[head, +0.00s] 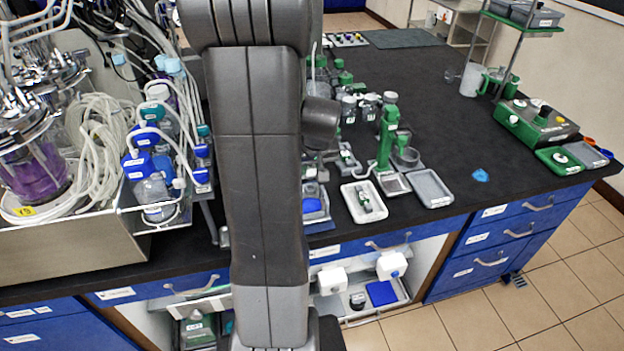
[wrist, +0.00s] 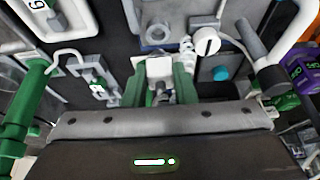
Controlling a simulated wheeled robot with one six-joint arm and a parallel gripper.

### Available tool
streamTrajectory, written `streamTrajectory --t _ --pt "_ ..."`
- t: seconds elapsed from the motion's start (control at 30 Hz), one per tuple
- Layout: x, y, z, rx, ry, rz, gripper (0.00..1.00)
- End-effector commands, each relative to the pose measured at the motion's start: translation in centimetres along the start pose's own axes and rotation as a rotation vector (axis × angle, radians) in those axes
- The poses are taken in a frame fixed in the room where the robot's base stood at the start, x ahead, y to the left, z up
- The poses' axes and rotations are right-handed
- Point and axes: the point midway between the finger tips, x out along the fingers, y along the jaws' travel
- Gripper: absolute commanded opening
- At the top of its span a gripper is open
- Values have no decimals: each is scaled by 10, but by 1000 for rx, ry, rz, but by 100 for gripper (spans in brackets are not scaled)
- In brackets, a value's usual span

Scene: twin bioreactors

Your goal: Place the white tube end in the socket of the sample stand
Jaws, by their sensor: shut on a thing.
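In the wrist view my gripper (wrist: 160,78) has its two green fingers closed on a small white block-like piece (wrist: 159,69), which looks like the white tube end. Just beyond the fingertips is a grey block with a round ring-shaped opening (wrist: 155,34); I cannot tell for sure whether this is the sample stand's socket. The held piece appears apart from that ring. A green upright stand (head: 388,135) with a grey cup and a thin white tube stands on the bench; it also shows at the left of the wrist view (wrist: 35,95). My arm hides my gripper in the head view.
A white tray with a green-grey part (head: 365,201) and an empty grey tray (head: 430,188) lie near the bench's front edge. A round white cap (wrist: 206,42) with a tube is right of the fingers. Bottles and coiled tubing (head: 100,140) crowd the left. The bench's right middle is mostly clear.

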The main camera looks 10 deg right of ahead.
Motion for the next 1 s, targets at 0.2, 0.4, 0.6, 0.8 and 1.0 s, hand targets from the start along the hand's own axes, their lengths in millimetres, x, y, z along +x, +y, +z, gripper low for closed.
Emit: streamTrajectory --t 0.2,0.4,0.6,0.8,1.0 --pt "20 0 9 0 -3 0 3" --pt "39 0 16 -1 -1 0 3" --pt "40 0 16 -2 2 0 3" --pt "44 0 18 -2 2 0 3" --pt "42 0 17 -2 1 0 46"
